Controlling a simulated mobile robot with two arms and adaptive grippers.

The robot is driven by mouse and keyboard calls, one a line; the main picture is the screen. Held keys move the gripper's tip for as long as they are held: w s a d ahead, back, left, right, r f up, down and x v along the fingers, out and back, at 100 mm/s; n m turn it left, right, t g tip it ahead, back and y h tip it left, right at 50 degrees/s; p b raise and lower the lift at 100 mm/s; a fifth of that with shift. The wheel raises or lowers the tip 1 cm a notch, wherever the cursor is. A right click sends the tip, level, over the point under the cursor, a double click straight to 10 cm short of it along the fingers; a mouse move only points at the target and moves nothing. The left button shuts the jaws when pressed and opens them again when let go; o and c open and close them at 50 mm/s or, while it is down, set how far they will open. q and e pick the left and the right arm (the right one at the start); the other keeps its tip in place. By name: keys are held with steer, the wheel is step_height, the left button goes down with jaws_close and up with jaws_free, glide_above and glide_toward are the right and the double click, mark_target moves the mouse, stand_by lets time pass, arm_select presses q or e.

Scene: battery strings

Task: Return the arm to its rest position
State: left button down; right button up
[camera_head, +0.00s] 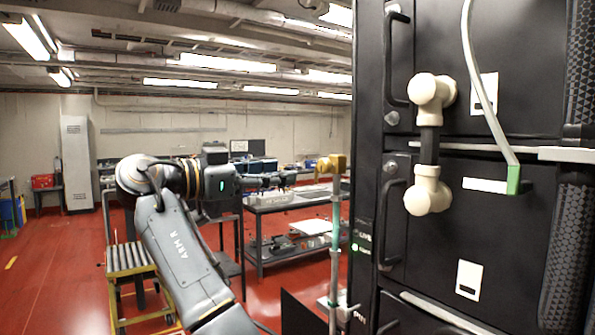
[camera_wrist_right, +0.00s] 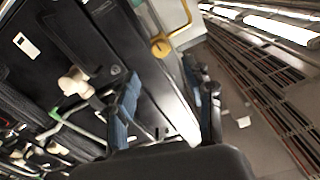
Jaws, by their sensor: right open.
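My right arm (camera_head: 180,240), marked "ARM R", is raised left of the black battery cabinet (camera_head: 365,120). My right gripper (camera_head: 285,180) points right, toward the cabinet side, and is apart from it. In the wrist view the right gripper (camera_wrist_right: 168,95) has its two fingers spread with nothing between them. A cream connector (camera_head: 428,145) with two elbow ends and a black middle bridges the upper and lower cabinet modules. It also shows in the wrist view (camera_wrist_right: 75,82). My left gripper is not in view.
A yellow-topped stand (camera_head: 332,166) is close by, between my right gripper and the cabinet. A grey cable with a green plug (camera_head: 513,180) hangs on the cabinet front. A workbench (camera_head: 295,205) stands behind; a roller cart (camera_head: 130,262) is at left. Red floor (camera_head: 50,270) is open farther left.

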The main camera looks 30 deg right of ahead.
steer(key=shift+a, duration=1)
